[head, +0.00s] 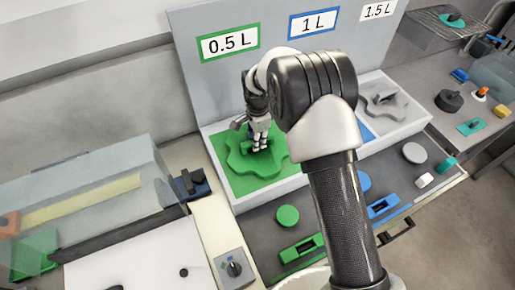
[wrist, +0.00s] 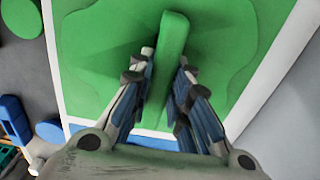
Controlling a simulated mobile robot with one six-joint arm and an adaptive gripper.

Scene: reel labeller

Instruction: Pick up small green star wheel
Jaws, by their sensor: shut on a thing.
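The small green star wheel (head: 240,164) lies flat on a green panel (head: 284,178) in the left bay of the white tray, under the 0.5 L sign. Its upright green bar handle (wrist: 174,38) and wavy-edged disc show in the wrist view. My gripper (head: 260,144) points down over the wheel. In the wrist view my gripper (wrist: 166,62) has one finger on each side of the handle and is shut on it. My arm hides part of the middle bay. I cannot tell whether the wheel is clear of the panel.
A backboard (head: 275,63) with size signs stands close behind. A grey star wheel (head: 385,101) lies in the right bay. A green disc (head: 287,216), a slotted green block (head: 302,249) and blue parts lie in front. A clear cover (head: 85,190) stands left.

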